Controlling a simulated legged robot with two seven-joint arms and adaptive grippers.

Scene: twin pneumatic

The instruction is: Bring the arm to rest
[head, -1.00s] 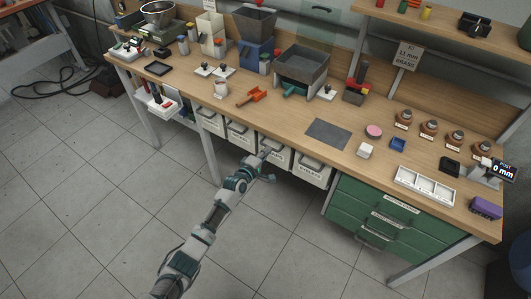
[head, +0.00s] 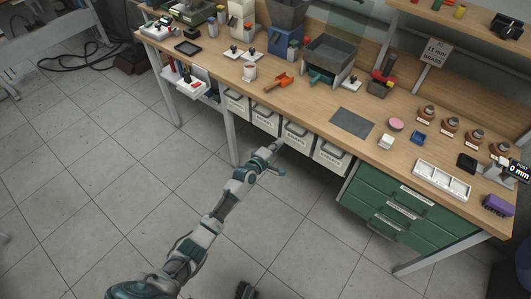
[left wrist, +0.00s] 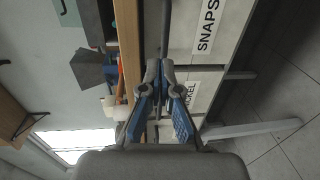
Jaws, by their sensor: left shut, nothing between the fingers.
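My left arm reaches up from the bottom left of the head view, over the floor in front of the workbench. Its gripper (head: 279,148) is in front of the row of white bins under the bench top. In the left wrist view my left gripper (left wrist: 160,72) shows its two fingers together at the tips, with blue inner parts and nothing between them. I do not make out my right gripper.
The wooden workbench (head: 300,103) holds a grey mat (head: 352,122), an orange scoop (head: 279,82) and a white divided tray (head: 442,181). Green drawers (head: 400,209) stand below at right. A small dark part shows at the bottom edge.

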